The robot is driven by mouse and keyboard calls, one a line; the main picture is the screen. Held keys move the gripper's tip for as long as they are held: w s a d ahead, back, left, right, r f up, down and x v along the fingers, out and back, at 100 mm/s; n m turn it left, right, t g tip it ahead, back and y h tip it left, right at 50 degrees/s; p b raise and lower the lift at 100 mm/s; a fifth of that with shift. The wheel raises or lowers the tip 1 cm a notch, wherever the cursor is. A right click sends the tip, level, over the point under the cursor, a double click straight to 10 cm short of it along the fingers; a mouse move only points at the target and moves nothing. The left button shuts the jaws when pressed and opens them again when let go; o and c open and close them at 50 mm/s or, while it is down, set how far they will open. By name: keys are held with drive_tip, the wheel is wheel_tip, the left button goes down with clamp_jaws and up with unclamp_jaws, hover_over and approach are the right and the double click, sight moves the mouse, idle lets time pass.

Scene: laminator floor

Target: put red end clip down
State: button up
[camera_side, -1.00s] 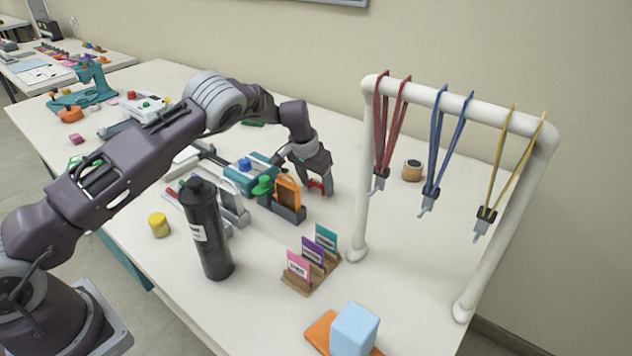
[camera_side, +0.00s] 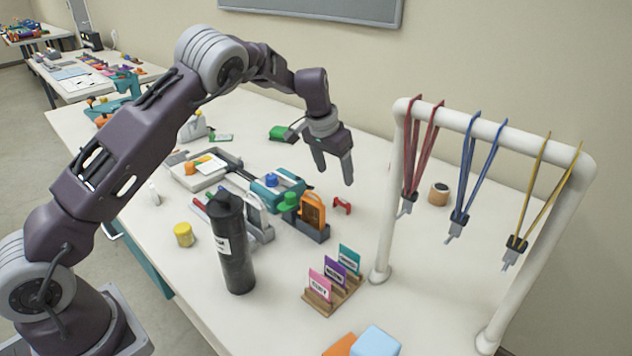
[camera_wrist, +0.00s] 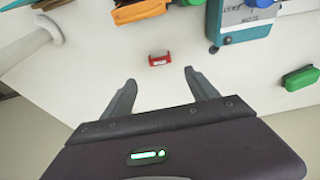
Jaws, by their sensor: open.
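The red end clip (camera_side: 342,204) lies on the white table, just right of the orange-framed holder. In the wrist view the red clip (camera_wrist: 159,59) lies flat on the table, ahead of the fingertips and roughly centred between them. My gripper (camera_side: 334,180) is open and empty, raised above the table near the clip and touching nothing. Its two spread fingers also show in the wrist view (camera_wrist: 160,77), with a clear gap between them and the clip.
The orange-framed holder (camera_side: 313,212) and teal device (camera_side: 277,188) stand left of the clip. A lanyard rack (camera_side: 388,230) stands right. A black bottle (camera_side: 233,250) and card stand (camera_side: 333,295) are nearer the front.

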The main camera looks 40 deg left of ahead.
drive_tip(key=s+d+r+t+h, duration=0.1)
drive_tip(key=s+d+r, duration=0.2)
drive_tip(key=s+r, duration=0.75)
drive_tip(key=s+d+r+h, duration=0.1)
drive_tip(key=s+d+r, duration=0.2)
drive_tip(key=s+r, duration=0.8)
drive_tip(key=s+f+y, duration=0.1)
drive_tip(key=s+f, duration=0.1)
drive_tip(key=s, duration=0.9)
drive_tip(key=s+f+t+y, duration=0.1)
drive_tip(key=s+f, duration=0.1)
drive_tip(key=s, duration=0.9)
drive_tip(key=shift+d+f, duration=0.3)
drive_tip(key=shift+f, duration=0.1)
